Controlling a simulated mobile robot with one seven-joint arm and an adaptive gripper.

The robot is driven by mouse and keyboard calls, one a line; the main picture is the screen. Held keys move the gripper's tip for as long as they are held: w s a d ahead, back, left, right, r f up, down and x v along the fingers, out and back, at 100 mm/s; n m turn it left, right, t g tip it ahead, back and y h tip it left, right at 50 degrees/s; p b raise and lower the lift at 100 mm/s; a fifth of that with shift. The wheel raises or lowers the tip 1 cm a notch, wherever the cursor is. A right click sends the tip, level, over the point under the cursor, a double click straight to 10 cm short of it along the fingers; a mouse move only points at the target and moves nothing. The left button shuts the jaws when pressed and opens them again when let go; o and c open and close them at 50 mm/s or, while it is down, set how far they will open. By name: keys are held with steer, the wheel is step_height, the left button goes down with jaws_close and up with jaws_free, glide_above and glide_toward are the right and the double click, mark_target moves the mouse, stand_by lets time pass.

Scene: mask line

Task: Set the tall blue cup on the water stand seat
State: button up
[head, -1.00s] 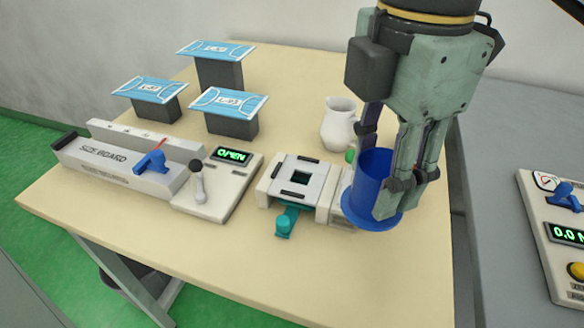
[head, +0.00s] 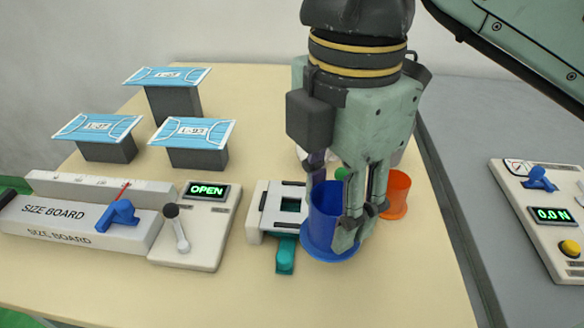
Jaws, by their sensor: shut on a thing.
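The tall blue cup (head: 320,215) is upright in the head view, with a wide flange at its lower end. My gripper (head: 338,203) is shut on it from above, with fingers on its far and near right sides. The cup is low over the table, just right of a white device (head: 262,222) with a square opening and a teal lever (head: 285,256). The water stand seat is not clearly visible; the cup and gripper cover the spot right of that device. I cannot tell whether the cup's bottom touches anything.
An orange cup (head: 398,196) stands close behind and right of my gripper. A lever box reading OPEN (head: 205,240) and a size board (head: 75,213) are at left. Several blue masks on dark blocks (head: 190,140) stand behind. The front table is clear. A force panel (head: 548,215) is at right.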

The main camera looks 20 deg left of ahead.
steer(key=w+a+f+p, duration=0.2)
steer(key=w+a+f, duration=0.2)
steer(key=w+a, duration=0.4)
steer(key=shift+f+p, duration=0.3)
steer(key=shift+p, duration=0.1)
steer(key=shift+f+b, duration=0.6)
steer(key=shift+b, duration=0.05)
steer(key=o, duration=1.1)
steer(key=shift+o, duration=0.2)
steer(key=shift+r, duration=0.1)
